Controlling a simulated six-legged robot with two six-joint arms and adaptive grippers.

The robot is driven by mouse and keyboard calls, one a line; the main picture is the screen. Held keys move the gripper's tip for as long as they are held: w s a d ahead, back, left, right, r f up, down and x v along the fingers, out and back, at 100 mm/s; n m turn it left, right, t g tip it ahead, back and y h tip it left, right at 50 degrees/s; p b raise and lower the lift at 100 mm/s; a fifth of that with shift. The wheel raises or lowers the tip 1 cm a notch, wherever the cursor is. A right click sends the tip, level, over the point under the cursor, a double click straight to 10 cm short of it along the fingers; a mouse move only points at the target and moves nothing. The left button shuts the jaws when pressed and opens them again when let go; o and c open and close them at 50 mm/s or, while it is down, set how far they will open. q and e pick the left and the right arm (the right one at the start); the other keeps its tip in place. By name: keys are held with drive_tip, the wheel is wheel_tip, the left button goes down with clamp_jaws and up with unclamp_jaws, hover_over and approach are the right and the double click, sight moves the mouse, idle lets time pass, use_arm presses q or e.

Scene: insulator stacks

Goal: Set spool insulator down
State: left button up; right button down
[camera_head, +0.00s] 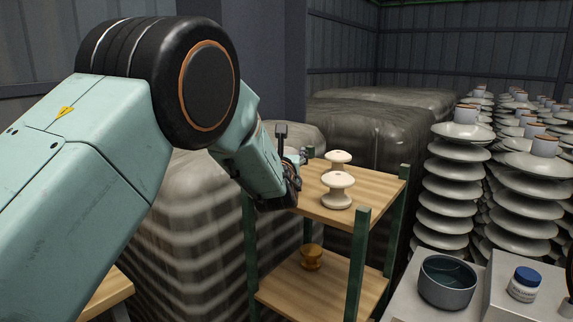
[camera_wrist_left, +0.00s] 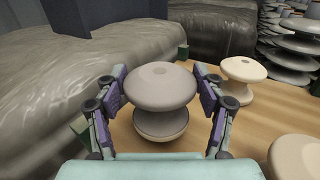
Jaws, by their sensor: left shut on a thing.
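My left gripper (camera_head: 297,172) is over the left part of the upper wooden shelf (camera_head: 375,183). In the left wrist view its two fingers (camera_wrist_left: 160,105) are on either side of a grey-white spool insulator (camera_wrist_left: 160,85), shut on it. The spool is upright. I cannot tell if its base touches the shelf. In the head view my arm and gripper hide it. Two cream spools stand upright on the shelf to the right, a nearer one (camera_head: 338,190) and a farther one (camera_head: 338,160). My right gripper is out of view.
The green-posted rack (camera_head: 355,255) has a lower shelf with a brown spool (camera_head: 311,257). Wrapped bales (camera_head: 365,130) stand behind. Tall insulator stacks (camera_head: 445,195) are at right. A grey bowl (camera_head: 447,281) and blue-capped jar (camera_head: 524,284) sit at front right.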

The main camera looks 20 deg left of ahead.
use_arm(q)
drive_tip(key=f, duration=0.2)
drive_tip(key=shift+s+a+f, duration=0.1)
drive_tip(key=shift+a+f, duration=0.15)
drive_tip(key=shift+f, duration=0.15)
drive_tip(key=shift+d, duration=0.1)
drive_tip(key=shift+d+f, duration=0.1)
drive_tip(key=shift+f, duration=0.05)
drive_tip(key=o, duration=1.7)
